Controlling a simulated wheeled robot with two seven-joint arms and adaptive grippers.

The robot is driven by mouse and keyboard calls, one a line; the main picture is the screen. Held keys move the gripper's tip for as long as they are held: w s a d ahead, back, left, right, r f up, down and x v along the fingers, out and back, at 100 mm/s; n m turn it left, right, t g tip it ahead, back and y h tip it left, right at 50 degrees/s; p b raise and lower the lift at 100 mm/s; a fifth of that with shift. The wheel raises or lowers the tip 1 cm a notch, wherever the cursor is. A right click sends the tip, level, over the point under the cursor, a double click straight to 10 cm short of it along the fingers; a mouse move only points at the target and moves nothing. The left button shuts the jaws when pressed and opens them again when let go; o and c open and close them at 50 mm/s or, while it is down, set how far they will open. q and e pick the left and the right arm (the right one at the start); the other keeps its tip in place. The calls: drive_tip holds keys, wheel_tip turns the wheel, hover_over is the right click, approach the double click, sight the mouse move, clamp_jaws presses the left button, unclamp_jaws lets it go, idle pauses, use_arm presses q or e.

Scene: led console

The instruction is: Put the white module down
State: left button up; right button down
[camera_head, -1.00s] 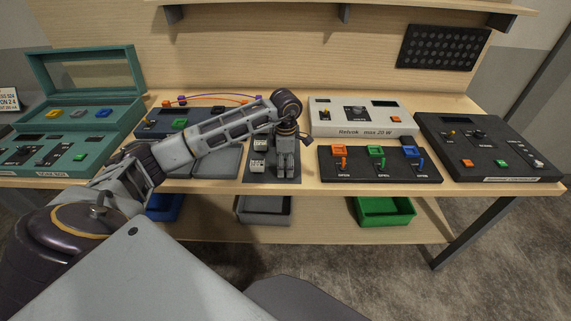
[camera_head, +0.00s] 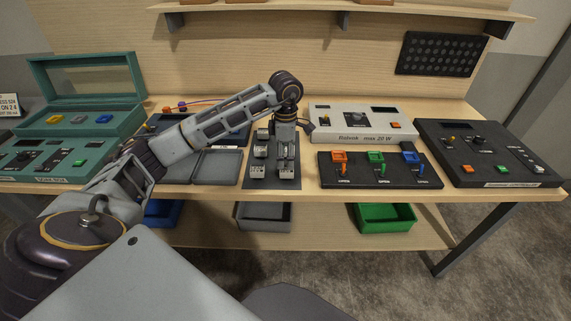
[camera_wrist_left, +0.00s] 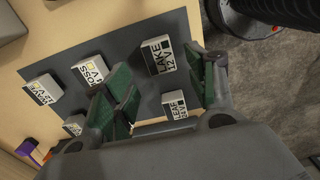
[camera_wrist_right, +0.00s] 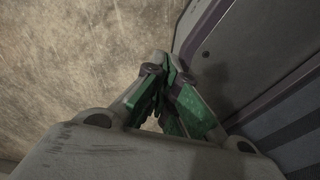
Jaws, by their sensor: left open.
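Several white modules with black-and-white labels stand on a dark grey mat (camera_head: 271,184) at the middle of the bench. In the left wrist view one reads LAKE 12V (camera_wrist_left: 158,55), another seems to read LEAF (camera_wrist_left: 174,104), and three more labelled modules (camera_wrist_left: 89,69) lie to the left. My left gripper (camera_head: 286,138) is above the back part of the mat. Its green-padded fingers (camera_wrist_left: 166,75) are open and apart, with nothing held between them. The fingers partly hide the mat and modules. My right gripper (camera_wrist_right: 168,78) is shut and empty, away from the mat.
A white console (camera_head: 360,122) and a black panel with orange, green and blue switches (camera_head: 378,170) stand right of the mat. A black console (camera_head: 490,150) is farther right. Bins sit below.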

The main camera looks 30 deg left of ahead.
sight(285, 168)
use_arm(q)
wheel_tip(285, 168, up, 3)
drive_tip(key=shift+r, duration=0.2)
wheel_tip(285, 168, up, 2)
drive_tip(key=shift+r, duration=0.2)
use_arm(e)
drive_tip(key=shift+f, duration=0.2)
drive_tip(key=shift+w, duration=0.15)
